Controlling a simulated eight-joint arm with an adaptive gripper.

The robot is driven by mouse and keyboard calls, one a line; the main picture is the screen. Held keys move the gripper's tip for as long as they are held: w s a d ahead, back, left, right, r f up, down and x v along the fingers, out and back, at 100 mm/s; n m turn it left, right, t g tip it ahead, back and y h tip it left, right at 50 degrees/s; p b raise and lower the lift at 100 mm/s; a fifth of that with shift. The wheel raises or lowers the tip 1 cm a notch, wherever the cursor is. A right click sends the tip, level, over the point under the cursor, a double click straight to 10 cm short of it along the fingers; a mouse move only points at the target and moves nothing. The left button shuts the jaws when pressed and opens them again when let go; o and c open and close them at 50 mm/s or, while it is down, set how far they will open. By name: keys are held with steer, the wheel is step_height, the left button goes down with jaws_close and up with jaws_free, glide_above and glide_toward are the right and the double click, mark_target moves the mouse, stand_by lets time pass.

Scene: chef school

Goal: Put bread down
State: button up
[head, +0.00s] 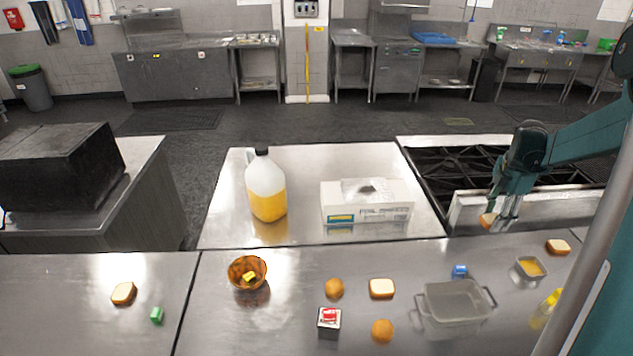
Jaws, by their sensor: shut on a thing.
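My gripper (497,217) is at the right, in front of the stove's front edge and above the far side of the steel counter (420,260). It is shut on a small tan piece of bread (487,220), partly hidden by the fingers. The bread appears held above the counter. Other bread slices lie on the counter: one at the far left (124,293), one near the middle (381,288) and one at the right (558,246). Two round brown rolls, one farther back (334,288) and one nearer (382,330), lie near the middle slice.
A clear container (455,303), a blue block (460,271), a small tray with yellow contents (530,267) and a yellow bottle (547,308) stand at the right. An amber bowl (247,272), a small box (329,320) and a green block (157,315) are farther left. Bare counter lies between them.

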steer(key=w+a+n, duration=0.2)
steer(key=w+a, duration=0.3)
steer(key=a, duration=0.7)
steer(key=w+a+n, duration=0.1)
steer(key=w+a, duration=0.4)
steer(key=a, duration=0.7)
steer(key=w+a+n, duration=0.2)
steer(key=w+a, duration=0.4)
steer(key=a, duration=0.6)
steer(key=s+a+n+p, duration=0.15)
steer(key=a+n, duration=0.25)
steer(key=a, duration=3.1)
steer(key=s+a+n, duration=0.2)
steer(key=s+a, duration=0.3)
steer(key=a, duration=0.6)
steer(key=s+a+n, duration=0.1)
steer(key=s+a, duration=0.5)
steer(key=a, duration=0.5)
steer(key=s+a+n, duration=0.2)
steer(key=s+a, duration=0.3)
steer(key=a, duration=0.6)
steer(key=s+a+n, duration=0.4)
steer(key=s+a, duration=2)
steer(key=s, duration=0.4)
steer(key=shift+w+d+f+p, duration=0.1)
steer(key=shift+d+f+p, duration=0.15)
steer(key=shift+f, duration=1)
steer(key=shift+w+d+f+p, duration=0.1)
steer(key=shift+d+f+p, duration=0.1)
steer(key=shift+f, duration=1.05)
